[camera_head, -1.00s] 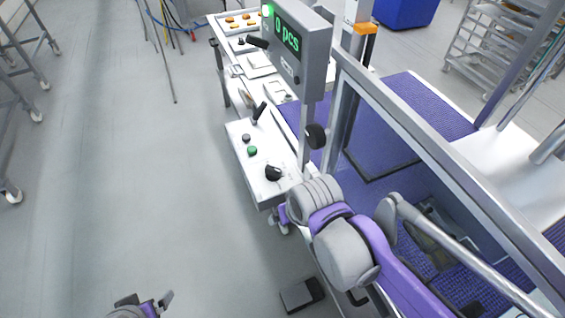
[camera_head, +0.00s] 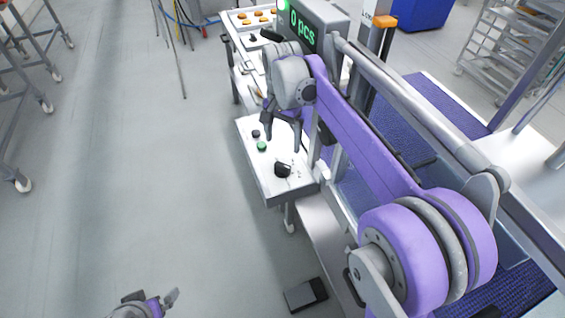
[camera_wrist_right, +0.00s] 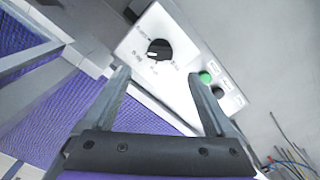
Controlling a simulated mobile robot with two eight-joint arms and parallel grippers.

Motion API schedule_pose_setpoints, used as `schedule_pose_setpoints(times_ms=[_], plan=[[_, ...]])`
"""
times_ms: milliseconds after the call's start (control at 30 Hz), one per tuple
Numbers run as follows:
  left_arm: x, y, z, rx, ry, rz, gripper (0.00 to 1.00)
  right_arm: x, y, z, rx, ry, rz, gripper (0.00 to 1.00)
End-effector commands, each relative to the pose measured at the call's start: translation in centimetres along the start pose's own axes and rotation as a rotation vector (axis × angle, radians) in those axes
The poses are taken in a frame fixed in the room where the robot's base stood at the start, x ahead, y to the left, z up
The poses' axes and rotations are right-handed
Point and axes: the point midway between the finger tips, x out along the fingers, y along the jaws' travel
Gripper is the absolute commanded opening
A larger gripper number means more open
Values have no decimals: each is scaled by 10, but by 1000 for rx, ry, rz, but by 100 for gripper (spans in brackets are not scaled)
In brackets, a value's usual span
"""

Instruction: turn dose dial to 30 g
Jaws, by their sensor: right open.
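The dose dial is a black knob (camera_head: 283,169) on the near end of a white control panel (camera_head: 262,180). In the right wrist view the knob (camera_wrist_right: 159,49) has a pale mark and small printed labels around it, too small to read surely. My right gripper (camera_head: 282,143) is open and empty above the panel, just behind the knob in the head view. In the wrist view its fingertips (camera_wrist_right: 158,74) are spread, with the knob ahead between them, apart from it. My left gripper (camera_head: 160,303) is at the bottom edge, partly cut off, its jaw state unclear.
A green button (camera_head: 262,146) and a dark button (camera_head: 255,133) sit on the panel beside the knob. A display (camera_head: 310,28) above reads "0 pcs". A metal frame and purple belt (camera_head: 445,105) lie to the right.

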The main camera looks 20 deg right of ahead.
Motion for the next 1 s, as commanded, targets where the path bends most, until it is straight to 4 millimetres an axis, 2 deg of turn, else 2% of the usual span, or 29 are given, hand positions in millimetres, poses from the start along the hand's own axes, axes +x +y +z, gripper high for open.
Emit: schedule_pose_setpoints(times_ms=[300,500,700,933,967,1000], plan=[[4,0,4,0,-3,0,100,59,0,0,-2,1,-1,90],[6,0,5,0,-4,0,100,88,0,0,-3,1,-1,90],[6,0,6,0,-5,0,100,99,0,0,-3,2,-2,90],[6,0,6,0,-5,0,100,100,0,0,-3,2,-2,90],[6,0,6,0,-4,0,100,100,0,0,-3,2,-2,88],[6,0,6,0,-4,0,100,100,0,0,-3,2,-2,81]])
